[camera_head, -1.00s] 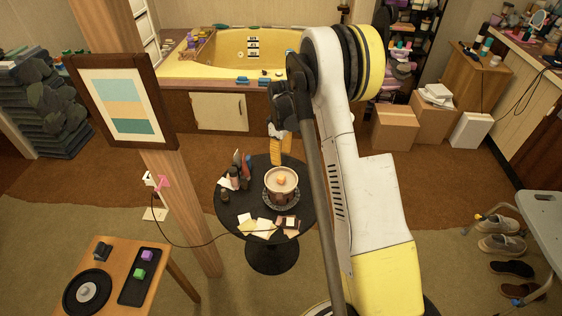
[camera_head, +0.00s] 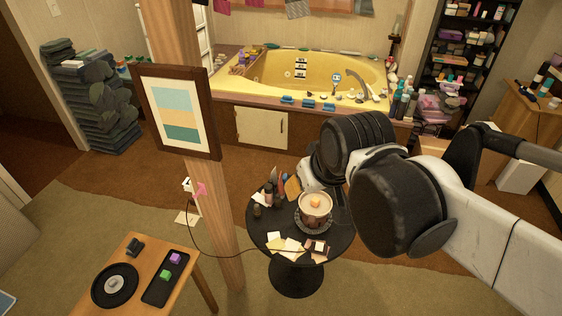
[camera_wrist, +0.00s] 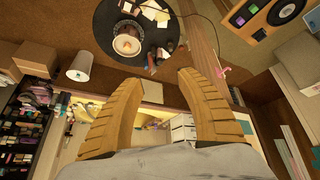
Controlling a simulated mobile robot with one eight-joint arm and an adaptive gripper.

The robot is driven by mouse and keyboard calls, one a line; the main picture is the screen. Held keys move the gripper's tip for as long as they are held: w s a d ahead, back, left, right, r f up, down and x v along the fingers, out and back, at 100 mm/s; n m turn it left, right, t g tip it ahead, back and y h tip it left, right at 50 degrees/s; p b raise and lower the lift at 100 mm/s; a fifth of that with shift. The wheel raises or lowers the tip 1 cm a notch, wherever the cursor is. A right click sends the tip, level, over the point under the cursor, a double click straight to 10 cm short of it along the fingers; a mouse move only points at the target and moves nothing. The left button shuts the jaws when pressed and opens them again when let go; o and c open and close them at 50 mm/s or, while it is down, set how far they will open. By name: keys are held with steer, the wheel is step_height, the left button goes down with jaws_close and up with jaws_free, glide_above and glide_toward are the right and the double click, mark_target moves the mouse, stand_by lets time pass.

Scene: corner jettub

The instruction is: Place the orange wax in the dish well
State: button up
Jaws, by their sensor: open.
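The orange wax (camera_head: 315,202) is a small block on top of the pale pot (camera_head: 316,215) on the round black table. In the wrist view the pot (camera_wrist: 127,44) is beyond my fingertips, toward the upper left. My gripper (camera_wrist: 160,80) has two ribbed ochre fingers spread wide with nothing between them. In the head view my arm hides most of the gripper, just behind the pot. A long black dish (camera_head: 153,292) lies on the small wooden table at lower left. It holds a purple block (camera_head: 175,258) and a green block (camera_head: 165,275); its near end looks bare.
Dark bottles (camera_head: 268,195) and pale cards (camera_head: 291,248) crowd the round table (camera_head: 341,238). A wooden post (camera_head: 219,225) with a framed picture (camera_head: 180,112) stands between the two tables. A round black plate (camera_head: 115,285) sits beside the dish. A cable runs to the round table.

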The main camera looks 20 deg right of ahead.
steer(key=shift+m+t, duration=0.4)
steer(key=shift+t, duration=0.1)
steer(key=s, duration=0.1)
steer(key=s+a, duration=0.1)
steer(key=s+f, duration=0.1)
steer(key=shift+s+a+f, duration=0.1)
steer(key=shift+s+a, duration=0.05)
steer(key=shift+s, duration=0.2)
stand_by(0.4)
